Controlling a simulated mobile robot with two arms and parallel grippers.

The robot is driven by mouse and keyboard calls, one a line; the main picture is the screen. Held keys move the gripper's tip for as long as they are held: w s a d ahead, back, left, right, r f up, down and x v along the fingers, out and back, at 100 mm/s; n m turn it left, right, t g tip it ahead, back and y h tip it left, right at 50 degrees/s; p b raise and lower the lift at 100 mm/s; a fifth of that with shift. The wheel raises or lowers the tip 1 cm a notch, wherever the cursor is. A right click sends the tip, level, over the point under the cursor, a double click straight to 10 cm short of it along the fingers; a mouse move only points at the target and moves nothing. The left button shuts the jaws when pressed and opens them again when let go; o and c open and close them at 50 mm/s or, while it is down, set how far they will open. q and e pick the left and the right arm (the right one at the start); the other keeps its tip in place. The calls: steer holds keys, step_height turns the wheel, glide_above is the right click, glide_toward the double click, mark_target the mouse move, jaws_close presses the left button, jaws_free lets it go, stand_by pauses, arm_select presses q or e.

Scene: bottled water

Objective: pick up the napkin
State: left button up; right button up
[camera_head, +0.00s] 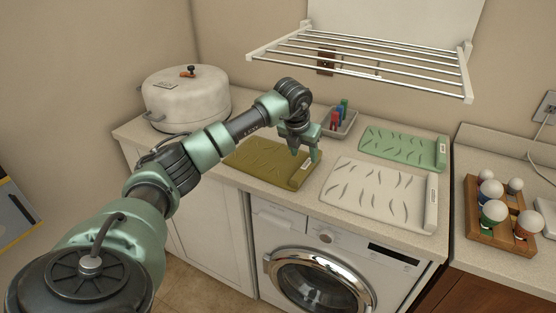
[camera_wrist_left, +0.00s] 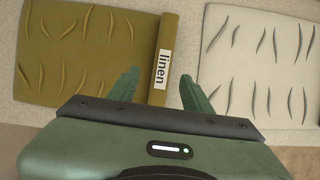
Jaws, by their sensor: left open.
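An olive napkin (camera_head: 262,163) with leaf-like marks lies flat on the counter, with a rolled right edge. In the left wrist view this olive napkin (camera_wrist_left: 75,55) has a white "linen" label on the roll. A white napkin (camera_head: 375,192) lies to its right, also seen in the wrist view (camera_wrist_left: 262,65). A green napkin (camera_head: 398,148) lies behind the white one. My left gripper (camera_head: 306,156) is open and empty above the olive napkin's rolled edge. In the wrist view its fingers (camera_wrist_left: 158,82) point at the roll, one on each side. My right gripper is out of view.
A white lidded pot (camera_head: 186,100) stands at the counter's left. A small grey tray (camera_head: 345,126) with coloured items sits behind the napkins. A metal rack (camera_head: 365,62) hangs above. A wooden holder (camera_head: 488,232) with several round-topped items stands at right. A washing machine (camera_head: 285,222) is below.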

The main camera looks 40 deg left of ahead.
mark_target(307, 163)
arm_select(q)
steer(key=p+x, duration=0.1)
steer(key=x, duration=0.2)
steer(key=shift+w+d+f+p, duration=0.15)
steer(key=shift+f+p, duration=0.15)
steer(key=shift+f, duration=0.05)
steer(key=shift+w+f, duration=0.25)
steer(key=shift+f, duration=0.3)
jaws_close()
steer(key=shift+r, duration=0.1)
